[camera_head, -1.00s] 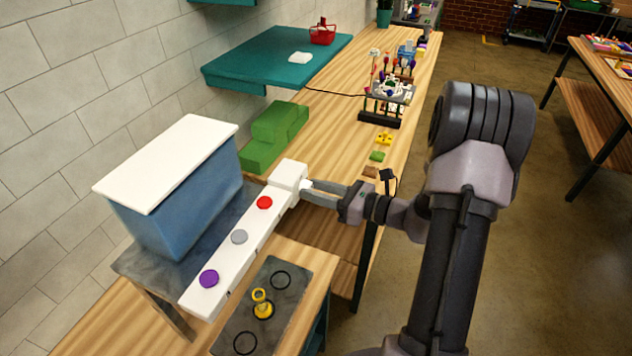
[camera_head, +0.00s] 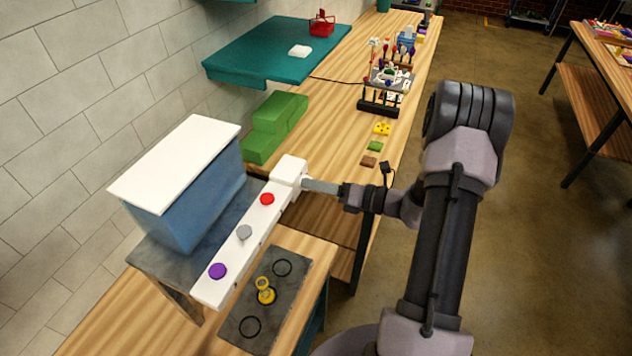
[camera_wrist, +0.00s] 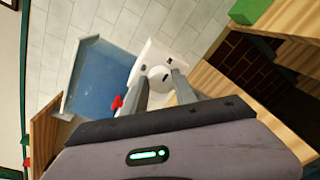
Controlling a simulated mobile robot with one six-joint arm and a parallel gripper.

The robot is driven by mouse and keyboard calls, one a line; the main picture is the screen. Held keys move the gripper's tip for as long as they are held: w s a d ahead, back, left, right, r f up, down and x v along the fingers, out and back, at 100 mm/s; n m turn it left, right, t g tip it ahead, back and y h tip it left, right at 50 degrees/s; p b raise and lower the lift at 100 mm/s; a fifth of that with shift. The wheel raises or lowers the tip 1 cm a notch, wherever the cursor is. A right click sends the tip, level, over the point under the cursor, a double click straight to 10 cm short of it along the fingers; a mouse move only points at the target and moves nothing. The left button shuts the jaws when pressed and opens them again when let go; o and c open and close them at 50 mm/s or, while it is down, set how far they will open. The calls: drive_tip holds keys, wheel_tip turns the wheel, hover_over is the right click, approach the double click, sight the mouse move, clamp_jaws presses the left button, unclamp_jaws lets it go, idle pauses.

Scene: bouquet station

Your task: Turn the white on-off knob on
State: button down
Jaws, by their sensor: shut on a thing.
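The white on-off knob (camera_wrist: 158,73) is a round white piece on the end face of the long white control bar (camera_head: 215,288), seen in the wrist view. My gripper (camera_wrist: 161,76) has one finger on each side of the knob and is shut on it. In the head view my gripper (camera_head: 307,184) reaches the bar's far end from the right, its fingers seen nearly edge-on, and the knob is mostly hidden there. Small dark marks show on and near the knob; I cannot read its setting.
Red (camera_head: 267,199), grey (camera_head: 244,232) and purple (camera_head: 217,271) buttons line the bar's top. A blue box with a white lid (camera_head: 175,158) stands behind it. A dark plate (camera_head: 245,318) holds a yellow piece. Green blocks (camera_head: 276,122) sit beyond; open floor lies right.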

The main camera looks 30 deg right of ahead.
idle(0.4)
drive_tip(key=c, duration=1)
unclamp_jaws()
drive_tip(key=v, duration=1.7)
drive_tip(key=shift+s+b, duration=0.2)
drive_tip(key=shift+b, duration=0.25)
drive_tip(key=shift+d, duration=0.1)
